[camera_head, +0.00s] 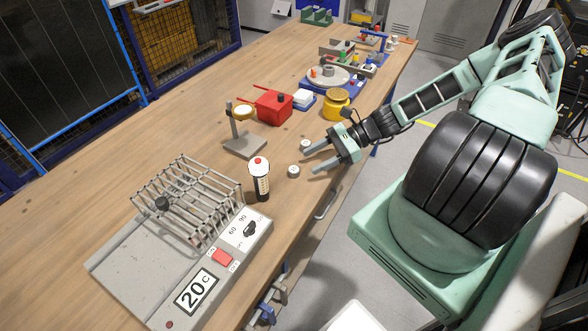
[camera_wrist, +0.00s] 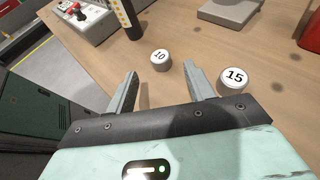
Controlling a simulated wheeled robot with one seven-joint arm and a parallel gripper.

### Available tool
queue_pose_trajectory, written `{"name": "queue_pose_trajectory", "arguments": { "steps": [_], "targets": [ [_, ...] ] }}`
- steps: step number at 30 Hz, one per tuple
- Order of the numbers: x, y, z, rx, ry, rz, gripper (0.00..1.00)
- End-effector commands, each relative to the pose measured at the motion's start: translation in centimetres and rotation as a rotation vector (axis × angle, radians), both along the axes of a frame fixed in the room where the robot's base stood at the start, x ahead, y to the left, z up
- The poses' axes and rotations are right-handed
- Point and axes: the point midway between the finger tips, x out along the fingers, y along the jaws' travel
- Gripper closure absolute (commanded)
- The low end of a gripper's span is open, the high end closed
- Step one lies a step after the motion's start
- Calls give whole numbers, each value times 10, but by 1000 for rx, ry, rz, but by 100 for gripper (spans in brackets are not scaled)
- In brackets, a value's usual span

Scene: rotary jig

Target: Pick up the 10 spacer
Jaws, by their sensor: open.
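The 10 spacer (camera_wrist: 160,57) is a small white-topped disc marked "10", lying flat on the wooden table. It also shows in the head view (camera_head: 293,171), near the table's right edge. My gripper (camera_head: 309,162) is open and empty. In the wrist view my gripper (camera_wrist: 160,76) has its fingers spread, with the 10 spacer just beyond the gap between the tips, apart from both. The similar 15 spacer (camera_wrist: 233,78) lies to the right of the right finger; in the head view it (camera_head: 306,145) is by the upper finger.
A dark bottle with a red-dotted white top (camera_head: 259,181) stands close to the 10 spacer. A heating unit with a wire rack (camera_head: 245,232) is at front left. A stand (camera_head: 244,146), red box (camera_head: 273,107) and yellow container (camera_head: 337,104) are further back. Bare table lies around the spacers.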

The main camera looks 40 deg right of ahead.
Motion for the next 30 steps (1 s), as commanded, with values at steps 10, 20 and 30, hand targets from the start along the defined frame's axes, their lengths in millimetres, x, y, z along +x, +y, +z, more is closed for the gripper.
{"name": "queue_pose_trajectory", "arguments": {
  "steps": [10,20,30],
  "targets": [
    [14,34,-15,3,0,3,47],
    [18,43,-23,-1,0,0,47],
    [18,43,-23,0,-1,0,98]
  ]
}}
